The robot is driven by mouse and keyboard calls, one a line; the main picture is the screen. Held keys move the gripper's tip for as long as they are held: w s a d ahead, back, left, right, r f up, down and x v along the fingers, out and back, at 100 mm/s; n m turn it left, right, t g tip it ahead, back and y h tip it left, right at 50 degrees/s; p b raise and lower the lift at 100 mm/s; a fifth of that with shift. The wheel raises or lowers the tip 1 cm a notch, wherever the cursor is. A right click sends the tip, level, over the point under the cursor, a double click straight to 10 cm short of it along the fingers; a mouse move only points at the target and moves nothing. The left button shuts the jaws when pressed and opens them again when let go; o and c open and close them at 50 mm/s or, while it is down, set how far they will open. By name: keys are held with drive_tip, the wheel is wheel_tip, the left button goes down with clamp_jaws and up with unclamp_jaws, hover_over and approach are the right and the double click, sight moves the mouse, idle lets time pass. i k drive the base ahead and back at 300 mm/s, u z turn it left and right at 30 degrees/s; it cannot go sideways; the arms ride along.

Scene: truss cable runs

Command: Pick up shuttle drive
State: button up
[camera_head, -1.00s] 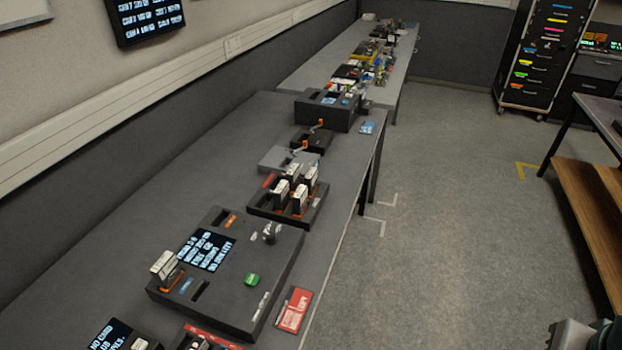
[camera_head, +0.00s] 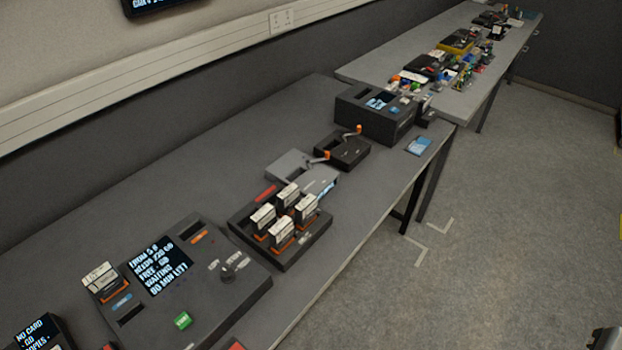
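No label I can read marks one thing as the shuttle drive. A white block-like drive with an orange base (camera_head: 101,280) stands upright in the left side of a dark console (camera_head: 215,295) with a lit text screen (camera_head: 160,264). Several similar white-topped drives (camera_head: 288,195) stand in a dark tray (camera_head: 303,252) just behind and to the right of the console. My gripper is not in view. A grey shape at the bottom right corner is cut off, and I cannot tell what it is.
Beyond the tray are a grey device (camera_head: 290,165), a small black box with an orange-tipped lever (camera_head: 343,152) and a larger dark box (camera_head: 365,118). A blue card (camera_head: 419,145) lies near the table edge. A cluttered second table (camera_head: 390,68) stands behind. Floor (camera_head: 500,220) to the right is open.

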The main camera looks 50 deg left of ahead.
sight(288, 200)
drive_tip(key=u, duration=0.6)
drive_tip(key=i, duration=1.15)
drive_tip(key=u, duration=1.6)
drive_tip(key=i, duration=0.55)
drive_tip(key=u, duration=0.5)
